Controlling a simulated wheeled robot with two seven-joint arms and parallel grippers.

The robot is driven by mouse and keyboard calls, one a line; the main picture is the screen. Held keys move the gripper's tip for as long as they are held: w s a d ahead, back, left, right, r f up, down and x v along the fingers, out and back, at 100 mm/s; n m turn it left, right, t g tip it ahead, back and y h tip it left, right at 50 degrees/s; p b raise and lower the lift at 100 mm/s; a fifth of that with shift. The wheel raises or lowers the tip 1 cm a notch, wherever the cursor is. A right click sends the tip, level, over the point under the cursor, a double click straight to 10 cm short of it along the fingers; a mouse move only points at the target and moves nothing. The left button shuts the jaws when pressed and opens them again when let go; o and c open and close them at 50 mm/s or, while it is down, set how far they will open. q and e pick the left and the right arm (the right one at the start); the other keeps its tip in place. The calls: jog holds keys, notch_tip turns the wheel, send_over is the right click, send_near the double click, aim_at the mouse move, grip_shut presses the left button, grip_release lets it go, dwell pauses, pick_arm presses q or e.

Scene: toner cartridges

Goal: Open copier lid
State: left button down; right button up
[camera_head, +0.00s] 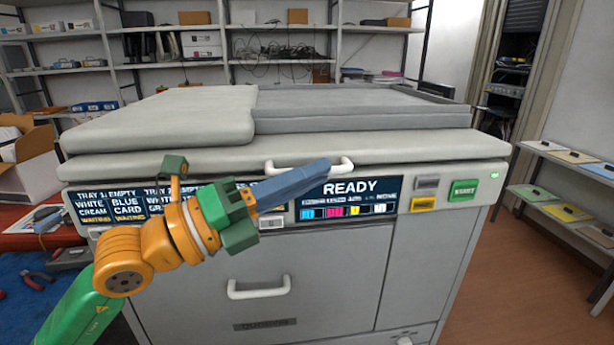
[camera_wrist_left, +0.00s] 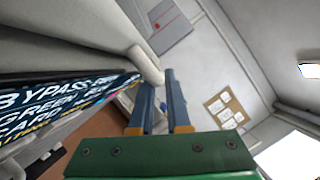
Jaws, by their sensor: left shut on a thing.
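The grey copier (camera_head: 280,255) stands in front of me with its lid (camera_head: 420,146) down. A white lid handle (camera_head: 342,164) is on the lid's front edge, above the display panel. My left gripper (camera_head: 322,168) reaches up to this handle from the lower left. Its blue fingers are shut on the handle and hide its middle. In the left wrist view the white handle (camera_wrist_left: 150,66) shows at the tips of the fingers (camera_wrist_left: 158,78). My right gripper is not in view.
The panel shows READY (camera_head: 350,187) beside a green START button (camera_head: 463,190). A lower drawer handle (camera_head: 258,290) is below. Shelves (camera_head: 280,68) stand behind the copier. A rack of coloured trays (camera_head: 570,157) is at the right, and an open carton (camera_head: 28,165) at the left.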

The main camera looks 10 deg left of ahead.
pick_arm(q)
jog(key=w+r+n+p, duration=0.1)
jog(key=r+p, duration=0.3)
jog(key=r, duration=0.4)
jog(key=w+a+r+n+p, duration=0.1)
jog(key=w+r+p, duration=0.2)
jog(key=r, duration=0.5)
jog(key=w+a+r+n+y+p, duration=0.1)
jog(key=w+r+p, duration=0.1)
jog(key=r+p, duration=0.3)
notch_tip(320, 180, up, 4)
jog(key=shift+w+r+p, duration=0.1)
jog(key=shift+w+p, duration=0.2)
